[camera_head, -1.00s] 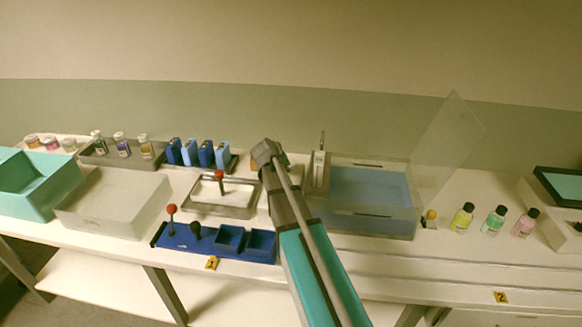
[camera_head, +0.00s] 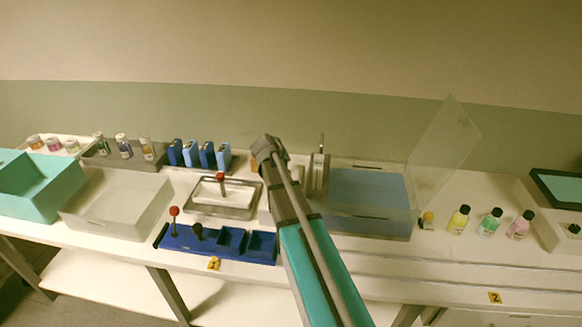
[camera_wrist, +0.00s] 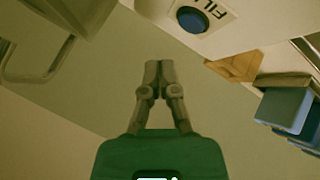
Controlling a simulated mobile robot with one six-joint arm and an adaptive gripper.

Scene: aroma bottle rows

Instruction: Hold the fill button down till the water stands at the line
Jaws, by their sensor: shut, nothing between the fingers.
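The clear tank (camera_head: 385,224) on the bench holds pale blue water (camera_head: 367,187). I cannot make out a line on it. An upright fixture with a thin spout (camera_head: 318,172) stands at its left side. In the wrist view, the blue round fill button (camera_wrist: 192,19) sits on a pale housing beside a partly cut-off label. My gripper (camera_wrist: 158,66) is shut and empty, its fingertips below and left of the button in that picture, apart from it. In the head view my arm hides the button and my fingers.
Left of my arm are a metal tray with a red-knobbed lever (camera_head: 220,178), a blue lever block (camera_head: 212,243) and blue boxes (camera_head: 207,154). A clear panel (camera_head: 445,150) tilts up at the tank's right. An orange wedge (camera_wrist: 235,67) lies near the button housing.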

